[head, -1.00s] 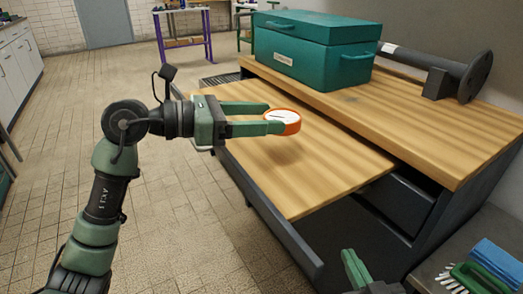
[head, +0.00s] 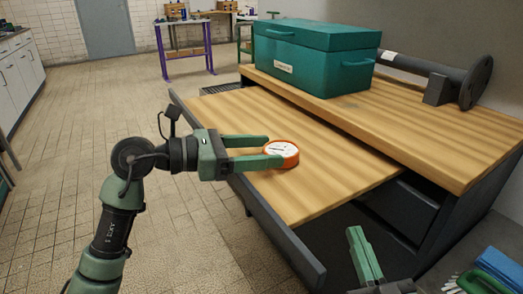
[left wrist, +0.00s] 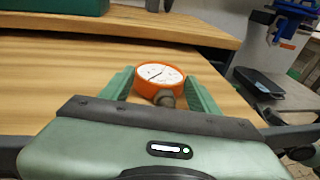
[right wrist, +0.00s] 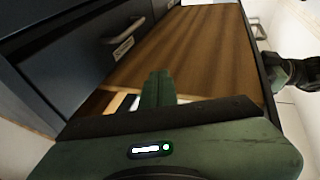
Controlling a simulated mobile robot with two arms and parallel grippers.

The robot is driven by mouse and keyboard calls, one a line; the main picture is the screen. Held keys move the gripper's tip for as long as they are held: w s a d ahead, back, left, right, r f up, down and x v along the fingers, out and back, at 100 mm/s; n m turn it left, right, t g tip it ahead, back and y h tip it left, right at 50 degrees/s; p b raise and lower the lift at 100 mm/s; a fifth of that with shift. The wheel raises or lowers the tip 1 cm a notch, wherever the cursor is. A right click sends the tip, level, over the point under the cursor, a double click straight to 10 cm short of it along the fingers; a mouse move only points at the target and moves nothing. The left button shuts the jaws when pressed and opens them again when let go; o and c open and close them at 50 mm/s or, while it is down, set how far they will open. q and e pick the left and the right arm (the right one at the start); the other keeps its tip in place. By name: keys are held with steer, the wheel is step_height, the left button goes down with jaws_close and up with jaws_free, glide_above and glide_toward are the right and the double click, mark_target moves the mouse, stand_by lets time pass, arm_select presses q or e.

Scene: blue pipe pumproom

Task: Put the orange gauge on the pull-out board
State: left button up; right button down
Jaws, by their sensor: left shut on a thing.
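The orange gauge (head: 282,154) has a white round face and an orange rim. My left gripper (head: 266,152) is shut on it, and its face points up. In the left wrist view the gauge (left wrist: 160,80) sits between the two green fingers, with a dull metal stem toward the palm. The pull-out board (head: 330,182) is a wooden surface drawn out below the bench top. The gauge is over the board, low and close to its surface; I cannot tell whether it touches. My right gripper (head: 362,255) is low in front of the cabinet, and its fingers look together.
A teal toolbox (head: 312,58) and a dark flanged pipe (head: 440,72) stand on the bench top (head: 440,125). A dark drawer front (head: 270,232) edges the board. A green brush (head: 480,282) and blue cloth (head: 500,265) lie lower right. Most of the board is bare.

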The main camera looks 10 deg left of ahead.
mark_target(269, 150)
arm_select(q)
steer(key=shift+f, duration=0.1)
steer(key=o, duration=1.6)
arm_select(e)
steer(key=shift+s+r, duration=0.1)
steer(key=shift+r, duration=0.2)
arm_select(q)
steer(key=v, duration=0.3)
steer(key=shift+s+a+p, duration=0.1)
steer(key=shift+a+p, duration=0.15)
steer(key=shift+p, duration=0.05)
steer(key=v, duration=0.8)
steer(key=shift+s+a, duration=0.15)
steer(key=shift+a, duration=0.1)
arm_select(e)
steer(key=f+g, duration=0.2)
steer(key=f, duration=0.3)
steer(key=shift+w+d+g+h, duration=0.25)
steer(key=shift+w+g+h, duration=0.05)
steer(key=shift+g+h, duration=0.1)
